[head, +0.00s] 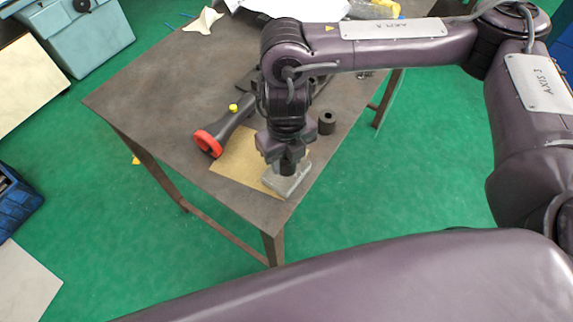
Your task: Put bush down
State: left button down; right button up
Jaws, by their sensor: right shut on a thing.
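My right gripper (287,160) points down near the table's front corner. It is shut on a bush (287,169), of which only a small greyish lower part shows below the fingers. A grey block (294,186) lies directly beneath, at the edge of a tan sheet (231,163). I cannot tell whether the bush touches the block. Another dark, round bush with a hole in its top (327,123) stands on the table to the right of the gripper. My left gripper is not in view.
A dark tool with a red ring (208,143) and a yellow knob lies left of the gripper on the brown table (150,97). A crumpled pale cloth (204,21) lies at the back. The table's left part is clear.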

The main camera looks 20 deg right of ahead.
aim_at(287, 167)
jog(key=shift+f, duration=1.8)
jog(key=shift+f+b, duration=0.1)
jog(key=shift+b, duration=0.2)
jog(key=o, duration=1.3)
jog(key=shift+c, duration=0.2)
jog(key=shift+r, duration=0.25)
notch_tip(287, 167, up, 12)
